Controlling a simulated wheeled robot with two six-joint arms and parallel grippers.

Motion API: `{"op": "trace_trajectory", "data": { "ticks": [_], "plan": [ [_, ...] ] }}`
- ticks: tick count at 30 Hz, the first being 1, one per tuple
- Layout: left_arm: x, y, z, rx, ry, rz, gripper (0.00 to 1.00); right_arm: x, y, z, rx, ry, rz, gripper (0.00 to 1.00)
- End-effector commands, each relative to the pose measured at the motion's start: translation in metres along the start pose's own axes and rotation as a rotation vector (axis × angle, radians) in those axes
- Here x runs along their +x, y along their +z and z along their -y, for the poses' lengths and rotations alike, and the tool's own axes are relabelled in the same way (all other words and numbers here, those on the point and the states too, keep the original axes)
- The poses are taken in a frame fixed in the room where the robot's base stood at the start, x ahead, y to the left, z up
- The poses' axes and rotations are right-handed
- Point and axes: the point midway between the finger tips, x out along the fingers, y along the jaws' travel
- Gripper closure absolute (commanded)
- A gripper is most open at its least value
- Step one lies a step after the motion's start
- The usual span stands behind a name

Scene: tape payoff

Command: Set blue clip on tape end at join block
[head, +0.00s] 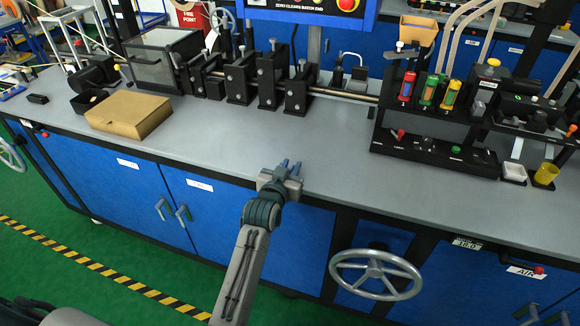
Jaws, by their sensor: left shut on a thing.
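My left gripper (287,168) is over the front edge of the grey bench, its arm reaching up from the bottom of the head view. It is shut on a small bluish thing at its fingertips, which I take for the blue clip; its outline is too small to separate clearly from the fingers. Several black blocks stand along a metal rail at the back of the bench, among them one at the right end of the group (298,92). I cannot tell which is the join block. The tape end is too small to make out. My right gripper is not in view.
A cardboard box (130,114) lies at the left of the bench. A black rack (435,150) with red, green and yellow cylinders stands at the right, near a yellow cup (546,174). The bench middle is clear. A handwheel (375,273) juts from the front.

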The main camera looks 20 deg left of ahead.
Motion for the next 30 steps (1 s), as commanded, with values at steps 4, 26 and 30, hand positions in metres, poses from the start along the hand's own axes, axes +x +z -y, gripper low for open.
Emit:
{"op": "trace_trajectory", "data": {
  "ticks": [4, 26, 30],
  "plan": [
    [0.0, 0.0, 0.0, 0.0, 0.0, 0.0, 0.99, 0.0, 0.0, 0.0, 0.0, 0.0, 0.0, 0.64],
    [-0.02, 0.002, 0.0, -0.003, 0.0, 0.002, 0.55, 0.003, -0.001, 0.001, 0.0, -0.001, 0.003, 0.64],
    [-0.051, 0.003, 0.0, -0.003, 0.0, 0.002, 0.55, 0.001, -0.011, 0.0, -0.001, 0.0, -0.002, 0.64]
  ]
}}
